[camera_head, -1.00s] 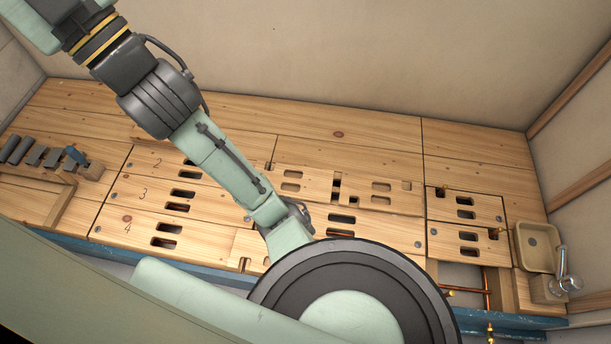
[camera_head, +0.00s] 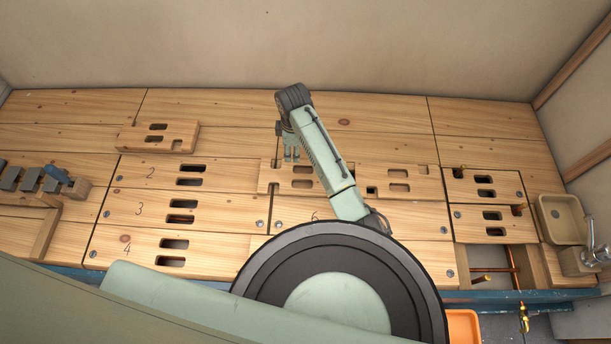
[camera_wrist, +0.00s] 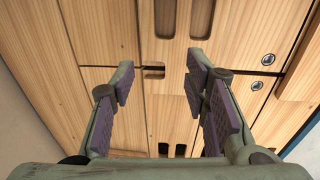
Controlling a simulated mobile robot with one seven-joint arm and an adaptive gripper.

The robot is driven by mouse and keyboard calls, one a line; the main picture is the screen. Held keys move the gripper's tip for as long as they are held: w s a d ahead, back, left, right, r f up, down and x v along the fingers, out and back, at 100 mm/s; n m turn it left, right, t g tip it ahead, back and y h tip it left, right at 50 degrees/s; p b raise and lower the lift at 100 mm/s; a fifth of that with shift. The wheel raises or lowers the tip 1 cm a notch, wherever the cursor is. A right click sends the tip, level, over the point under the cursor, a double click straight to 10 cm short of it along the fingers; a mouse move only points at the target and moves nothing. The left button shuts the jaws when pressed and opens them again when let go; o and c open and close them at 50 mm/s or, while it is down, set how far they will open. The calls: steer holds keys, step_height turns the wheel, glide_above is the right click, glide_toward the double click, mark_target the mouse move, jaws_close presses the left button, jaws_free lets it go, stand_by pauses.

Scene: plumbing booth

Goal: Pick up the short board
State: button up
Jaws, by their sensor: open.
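A longer slotted, notched board (camera_head: 345,177) lies in the middle. My gripper (camera_head: 291,158) is above the left part of that longer board, to the right of the short one, fingers pointing down. In the wrist view my gripper (camera_wrist: 160,82) is open, with nothing between its padded fingers. Slotted boards and a small notch show beyond the fingers; I cannot tell which board is which there.
Fixed panels numbered 2, 3 and 4 (camera_head: 145,232) lie at the left. Grey blocks (camera_head: 30,180) stand at the far left. At the right are an opening with copper pipes (camera_head: 513,265), a beige basin (camera_head: 560,218) and a tap (camera_head: 594,256). The planking behind is bare.

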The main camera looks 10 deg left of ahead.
mark_target(303, 176)
steer(key=shift+g+h, duration=0.4)
steer(key=shift+g, duration=0.1)
steer(key=d+f, duration=0.1)
steer(key=f, duration=0.1)
steer(key=s+d+f, duration=0.1)
steer(key=f, duration=0.1)
steer(key=d+f, duration=0.1)
steer(key=f, duration=0.1)
steer(key=shift+s+f+b, duration=0.25)
steer(key=shift+f+b, duration=0.05)
steer(key=shift+f, duration=0.05)
steer(key=shift+s+d+f, duration=0.1)
steer(key=shift+f, duration=1.4)
steer(key=shift+d+f, duration=0.1)
steer(key=shift+f, duration=1.4)
steer(key=shift+c, duration=0.2)
jaws_close()
